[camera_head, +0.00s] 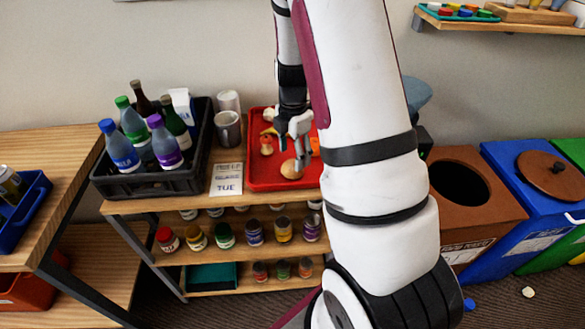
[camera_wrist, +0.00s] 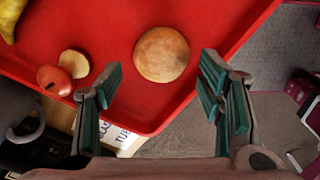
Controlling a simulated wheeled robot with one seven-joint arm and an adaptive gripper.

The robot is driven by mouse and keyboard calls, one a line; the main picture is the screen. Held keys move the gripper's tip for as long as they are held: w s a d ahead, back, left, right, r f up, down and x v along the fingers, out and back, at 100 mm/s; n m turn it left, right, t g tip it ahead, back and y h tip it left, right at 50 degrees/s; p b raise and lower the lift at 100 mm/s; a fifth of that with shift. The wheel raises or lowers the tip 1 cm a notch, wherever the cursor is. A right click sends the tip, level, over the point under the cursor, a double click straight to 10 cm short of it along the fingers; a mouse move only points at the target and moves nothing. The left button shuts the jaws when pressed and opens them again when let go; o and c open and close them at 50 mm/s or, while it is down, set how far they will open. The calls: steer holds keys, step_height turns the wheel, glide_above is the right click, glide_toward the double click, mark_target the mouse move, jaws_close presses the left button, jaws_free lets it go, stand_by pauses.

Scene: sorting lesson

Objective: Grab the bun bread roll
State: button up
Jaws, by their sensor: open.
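The bun bread roll (camera_wrist: 161,54) is round and golden brown. It lies on the red tray (camera_wrist: 150,112), near the tray's front edge. In the head view the roll (camera_head: 291,169) shows just below my gripper (camera_head: 300,142). In the wrist view my gripper (camera_wrist: 165,92) is open and empty, with its teal-padded fingers spread to the left and right. The roll lies ahead of and between the fingertips, apart from both. My arm hides the right part of the tray (camera_head: 262,181) in the head view.
A red and cream food item (camera_wrist: 62,74) lies left of the roll, close to the left finger. A yellow item (camera_wrist: 10,18) is at the tray's far left. A black crate of bottles (camera_head: 150,183) and a grey mug (camera_head: 228,130) stand left of the tray. Bins (camera_head: 530,215) stand right.

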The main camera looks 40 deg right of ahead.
mark_target(293, 163)
step_height(293, 163, down, 5)
steer(key=shift+s+a+r, duration=0.1)
steer(key=c, duration=0.5)
